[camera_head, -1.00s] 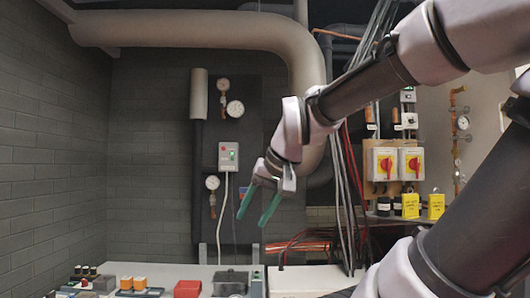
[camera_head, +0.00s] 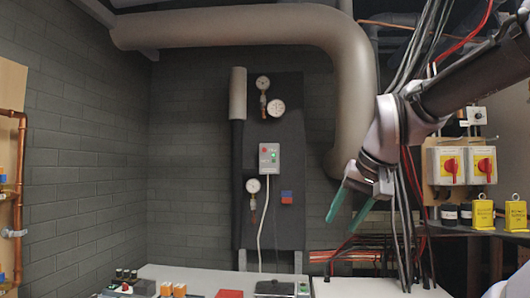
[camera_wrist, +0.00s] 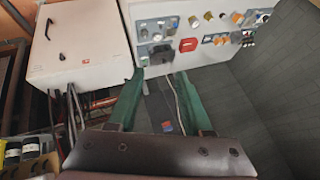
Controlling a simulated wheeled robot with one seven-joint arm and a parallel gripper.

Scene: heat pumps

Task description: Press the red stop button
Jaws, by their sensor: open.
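I cannot single out one stop button for certain. A small red button (camera_head: 125,288) sits on the console (camera_head: 195,275) at the bottom left of the head view. A red block (camera_head: 230,294) is cut off by the bottom edge; a red block also shows on the panel in the wrist view (camera_wrist: 188,44). A grey wall box (camera_head: 269,156) has a lit green spot and a small reddish mark. My gripper (camera_head: 341,226) is open and empty, its green fingers pointing down, right of the box and above the console's level. In the wrist view its fingers (camera_wrist: 160,74) point towards the panel.
Cables (camera_head: 404,210) hang close beside my gripper. Yellow switches with red knobs (camera_head: 467,165) and yellow blocks (camera_head: 482,213) are at the right. Gauges (camera_head: 276,107) and a thick pipe (camera_head: 350,100) are on the back wall. A white cabinet (camera_wrist: 85,45) is at the wrist view's left.

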